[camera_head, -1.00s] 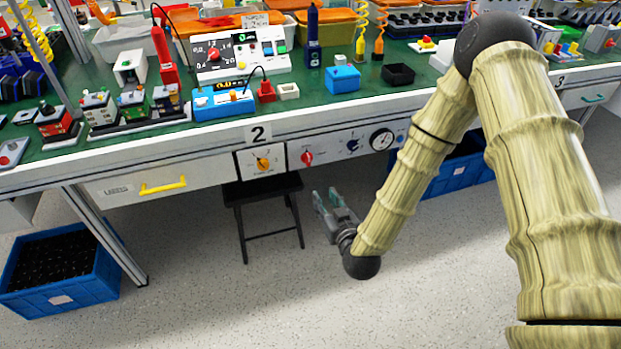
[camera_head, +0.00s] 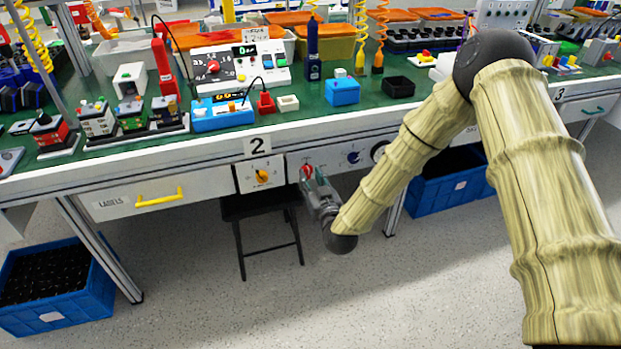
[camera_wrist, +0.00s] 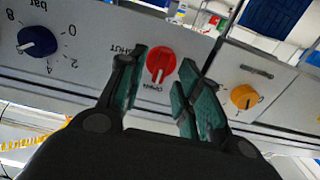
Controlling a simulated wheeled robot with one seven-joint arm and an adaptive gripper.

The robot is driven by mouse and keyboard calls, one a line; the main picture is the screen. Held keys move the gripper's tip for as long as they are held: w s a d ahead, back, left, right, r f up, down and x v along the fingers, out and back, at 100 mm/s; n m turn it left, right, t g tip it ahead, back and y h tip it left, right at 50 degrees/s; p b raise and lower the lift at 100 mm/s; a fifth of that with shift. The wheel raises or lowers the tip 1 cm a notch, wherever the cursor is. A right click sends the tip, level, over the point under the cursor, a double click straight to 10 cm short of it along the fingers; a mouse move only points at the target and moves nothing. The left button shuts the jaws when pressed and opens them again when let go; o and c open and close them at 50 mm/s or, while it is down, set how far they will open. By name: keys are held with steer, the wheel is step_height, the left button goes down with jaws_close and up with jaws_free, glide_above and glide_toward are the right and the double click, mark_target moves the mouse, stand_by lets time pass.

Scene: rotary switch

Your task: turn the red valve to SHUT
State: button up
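The red valve (camera_head: 306,171) is a round knob on the light panel under the bench edge. In the wrist view the red valve (camera_wrist: 161,64) has a pale mark pointing down the picture, toward a label that reads OPEN upside down. A SHUT label (camera_wrist: 129,50), also upside down, is to its left, partly behind a finger. My gripper (camera_head: 313,184) is at the valve in the head view. In the wrist view my gripper (camera_wrist: 160,78) is open, with one green finger on each side of the valve. I cannot tell whether the fingers touch it.
A yellow knob (camera_head: 262,177) is on the panel to the left, and a blue knob (camera_head: 354,157) with a bar scale is to the right. A dark stool (camera_head: 262,208) stands below. A blue crate (camera_head: 446,187) is under the bench at right.

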steer(key=shift+w+a, duration=0.2)
steer(key=shift+w, duration=0.4)
steer(key=shift+c, duration=0.4)
jaws_close()
